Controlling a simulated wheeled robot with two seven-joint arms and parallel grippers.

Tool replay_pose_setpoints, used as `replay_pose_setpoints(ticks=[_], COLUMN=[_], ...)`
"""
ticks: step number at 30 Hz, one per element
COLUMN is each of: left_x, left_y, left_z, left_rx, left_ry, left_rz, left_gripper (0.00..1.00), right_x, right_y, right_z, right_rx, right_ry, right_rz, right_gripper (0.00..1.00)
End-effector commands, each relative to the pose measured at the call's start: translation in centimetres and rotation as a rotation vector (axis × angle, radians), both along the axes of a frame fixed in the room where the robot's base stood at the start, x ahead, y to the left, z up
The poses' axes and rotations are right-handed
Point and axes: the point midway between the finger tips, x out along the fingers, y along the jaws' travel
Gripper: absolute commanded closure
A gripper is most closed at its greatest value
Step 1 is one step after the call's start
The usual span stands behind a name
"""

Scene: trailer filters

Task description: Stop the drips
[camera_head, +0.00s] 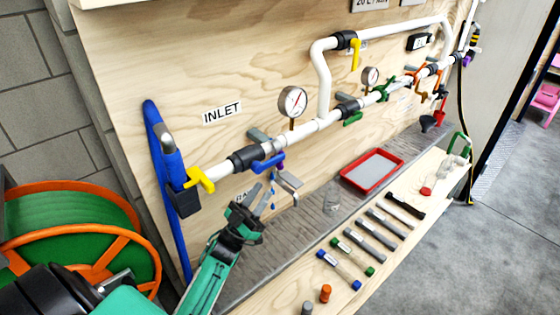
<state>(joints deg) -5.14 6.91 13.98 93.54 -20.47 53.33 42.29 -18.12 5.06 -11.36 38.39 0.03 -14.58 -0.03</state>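A white pipe line (305,131) runs along the plywood panel past the INLET label (222,112). Near its left end is a black fitting (246,157) with a blue lever (268,163). A small purple part (280,162) hangs below the pipe there, with a grey bracket (289,180) beside it. Small blue drops (272,192) show in a column under this spot. My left gripper (259,196) is just left of the drops, below the pipe, with its thin fingers apart and nothing seen between them. My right gripper is not in view.
A yellow lever (201,180) and blue hose (165,150) are at the left. Gauges (292,102), a red tray (372,170), and several tools (370,235) on the bench lie right. A green hose reel with an orange rim (140,240) stands at left.

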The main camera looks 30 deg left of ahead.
Motion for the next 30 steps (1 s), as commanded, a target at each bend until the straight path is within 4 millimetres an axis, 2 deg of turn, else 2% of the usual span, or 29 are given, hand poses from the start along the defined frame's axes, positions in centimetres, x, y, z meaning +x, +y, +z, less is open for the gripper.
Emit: replay_pose_setpoints(ticks=[1,3,12,18,26,30], left_x=[0.8,1.9,5.3,6.2,6.3,6.3], left_y=[-0.3,-0.7,-1.9,-2.2,-2.2,-2.2], left_z=[1.4,2.5,6.0,6.6,6.7,6.7], left_rx=[-0.002,-0.001,-0.001,0.000,0.000,0.000], left_ry=[-0.005,-0.004,-0.002,0.001,0.001,0.001], left_rz=[0.000,0.000,0.001,0.001,0.001,0.001], left_gripper=[0.73,0.73,0.73,0.73,0.73,0.96], right_x=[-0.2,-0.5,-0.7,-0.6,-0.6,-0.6], right_y=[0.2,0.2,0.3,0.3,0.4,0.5], right_z=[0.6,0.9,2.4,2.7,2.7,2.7], right_rx=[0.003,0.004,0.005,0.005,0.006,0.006], right_ry=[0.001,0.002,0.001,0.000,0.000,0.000], right_rz=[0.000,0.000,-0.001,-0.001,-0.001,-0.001], right_gripper=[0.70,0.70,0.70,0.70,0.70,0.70])
